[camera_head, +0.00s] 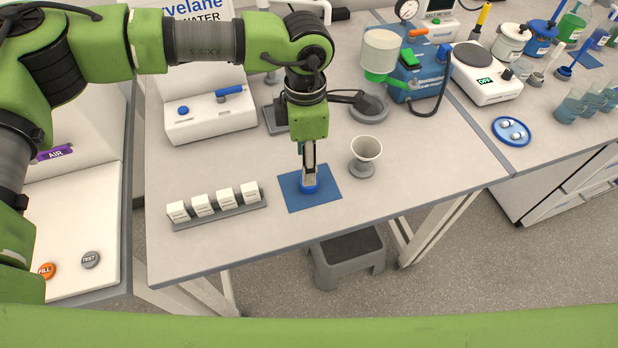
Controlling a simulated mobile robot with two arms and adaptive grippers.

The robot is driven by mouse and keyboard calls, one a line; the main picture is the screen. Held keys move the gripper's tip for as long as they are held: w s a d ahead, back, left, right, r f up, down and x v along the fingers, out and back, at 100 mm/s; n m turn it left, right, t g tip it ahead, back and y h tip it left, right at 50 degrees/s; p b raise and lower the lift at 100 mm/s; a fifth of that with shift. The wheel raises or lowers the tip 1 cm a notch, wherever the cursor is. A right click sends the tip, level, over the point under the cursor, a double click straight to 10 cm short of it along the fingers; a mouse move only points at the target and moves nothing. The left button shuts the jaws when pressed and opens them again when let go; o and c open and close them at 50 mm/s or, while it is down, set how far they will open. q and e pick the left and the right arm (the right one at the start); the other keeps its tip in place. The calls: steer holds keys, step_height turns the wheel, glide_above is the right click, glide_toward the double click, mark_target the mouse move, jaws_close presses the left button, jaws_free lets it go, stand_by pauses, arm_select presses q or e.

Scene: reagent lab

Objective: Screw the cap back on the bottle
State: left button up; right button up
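My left gripper (310,179) points straight down over a small blue mat (330,186) near the front of the bench. Its fingertips are at a small blue cap-like ring (311,189) on the mat. The fingers are seen nearly edge-on and cover part of this piece, so I cannot tell whether they are shut on it. No bottle can be clearly made out beside the mat; the arm and gripper may hide one. My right gripper is not in view.
A beige funnel-shaped cup (366,150) stands close to the right of the mat. A rack of white boxes (215,211) lies to the left. A white dispenser (210,118) stands behind. Pump (418,70), hotplate (490,78) and glassware fill the right. The bench front right of the mat is clear.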

arm_select(q)
steer(key=shift+f, duration=0.2)
steer(key=shift+f, duration=0.1)
steer(key=f+p, duration=0.2)
steer(key=f, duration=0.2)
steer(key=shift+s+d+f+p, duration=0.2)
steer(key=shift+s+d+p, duration=0.05)
steer(key=shift+s+p, duration=0.15)
steer(key=shift+w+f, duration=0.1)
steer(key=shift+f, duration=0.2)
steer(key=c, duration=0.9)
